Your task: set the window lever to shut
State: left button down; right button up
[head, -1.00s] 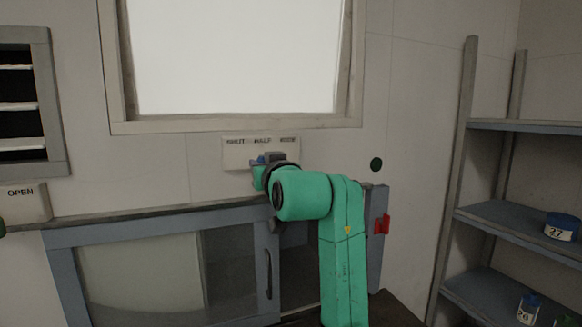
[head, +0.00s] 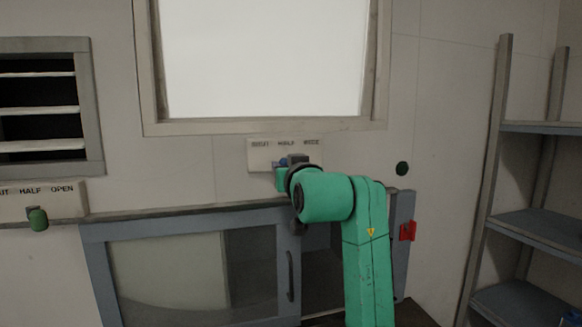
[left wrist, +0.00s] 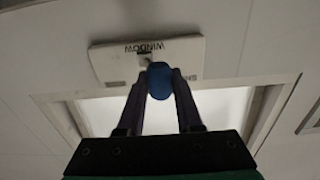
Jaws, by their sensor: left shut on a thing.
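The plate's words read SHUT, HALF and WIDE from left to right. My left gripper (head: 290,163) is at the knob, with its fingers partly hidden by its own wrist. In the left wrist view, the two dark fingers are closed on the blue knob (left wrist: 159,80), with the plate (left wrist: 110,64) behind it. My right gripper is not in view.
The bright window (head: 265,60) is above the plate. A vent (head: 92,110) and a second lever with a green knob (head: 38,219) are at the left. A sliding-door cabinet (head: 95,260) is below, with a red part (head: 408,231) at its right. Shelves (head: 535,229) stand at the right.

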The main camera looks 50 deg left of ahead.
pick_arm(q)
jog(key=shift+s+a+r, duration=0.1)
jog(key=shift+s+a, duration=0.1)
jog(key=shift+s, duration=0.05)
jog(key=c, duration=1)
grip_release()
jog(key=o, duration=0.4)
jog(key=shift+s+a, duration=0.1)
jog(key=shift+a, duration=0.1)
jog(key=s+d, duration=0.3)
jog(key=s, duration=0.4)
jog(key=s+d, duration=0.4)
jog(key=s, duration=0.4)
jog(key=shift+d+f, duration=0.2)
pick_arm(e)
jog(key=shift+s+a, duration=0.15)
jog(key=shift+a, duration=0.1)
